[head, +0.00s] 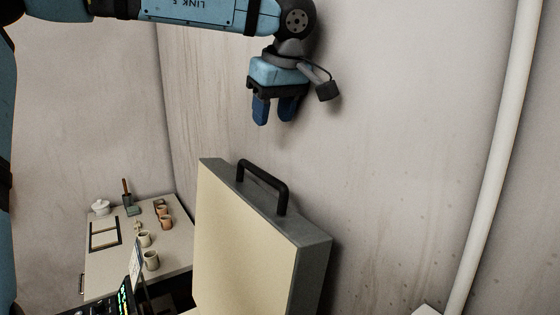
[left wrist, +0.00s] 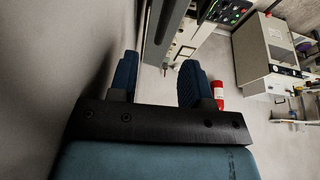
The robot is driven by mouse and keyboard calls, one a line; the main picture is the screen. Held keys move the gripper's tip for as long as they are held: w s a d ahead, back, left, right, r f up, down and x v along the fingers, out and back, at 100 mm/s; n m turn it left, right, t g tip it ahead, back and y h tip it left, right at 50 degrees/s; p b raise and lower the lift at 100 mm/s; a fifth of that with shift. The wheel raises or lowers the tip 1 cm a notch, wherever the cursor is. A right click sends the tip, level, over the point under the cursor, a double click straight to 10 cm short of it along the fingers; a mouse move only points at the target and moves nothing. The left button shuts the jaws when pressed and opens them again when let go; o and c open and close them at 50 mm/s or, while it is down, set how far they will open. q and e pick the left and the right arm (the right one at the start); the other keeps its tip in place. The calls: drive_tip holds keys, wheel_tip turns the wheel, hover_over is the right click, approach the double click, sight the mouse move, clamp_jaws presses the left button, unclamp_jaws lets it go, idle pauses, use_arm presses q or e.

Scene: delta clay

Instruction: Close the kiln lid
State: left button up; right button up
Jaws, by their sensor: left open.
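The kiln lid (head: 245,240) stands raised and close to upright in the head view, with a cream inner face and a grey edge. A black bar handle (head: 263,183) sits on its top side, toward the wall. My left gripper (head: 273,122) points down above the lid and handle, apart from both. Its two blue fingers are open and nothing shows between them. In the left wrist view the open fingers (left wrist: 157,82) show with what looks like the lid's narrow edge (left wrist: 165,30) beyond them. The kiln body is mostly out of view. My right gripper is not in view.
A wall stands close behind the lid, with a white pipe (head: 500,150) at the right. A red extinguisher (left wrist: 218,92) stands on the floor beyond.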

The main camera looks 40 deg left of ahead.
sight(257, 168)
use_arm(q)
drive_tip(key=x, duration=0.3)
drive_tip(key=p+x, duration=0.1)
drive_tip(key=x, duration=0.3)
drive_tip(key=a+p+x, duration=0.1)
drive_tip(key=x, duration=0.2)
drive_tip(key=shift+s+a+f, duration=0.1)
drive_tip(key=shift+s+f, duration=0.1)
drive_tip(key=shift+s, duration=0.15)
drive_tip(key=shift+w+a+f+y, duration=0.1)
drive_tip(key=shift+a+f+y, duration=0.05)
drive_tip(key=shift+f, duration=0.3)
drive_tip(key=shift+a+f+y, duration=0.15)
drive_tip(key=shift+f, duration=0.3)
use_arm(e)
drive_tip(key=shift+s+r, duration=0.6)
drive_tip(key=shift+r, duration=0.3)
use_arm(q)
clamp_jaws()
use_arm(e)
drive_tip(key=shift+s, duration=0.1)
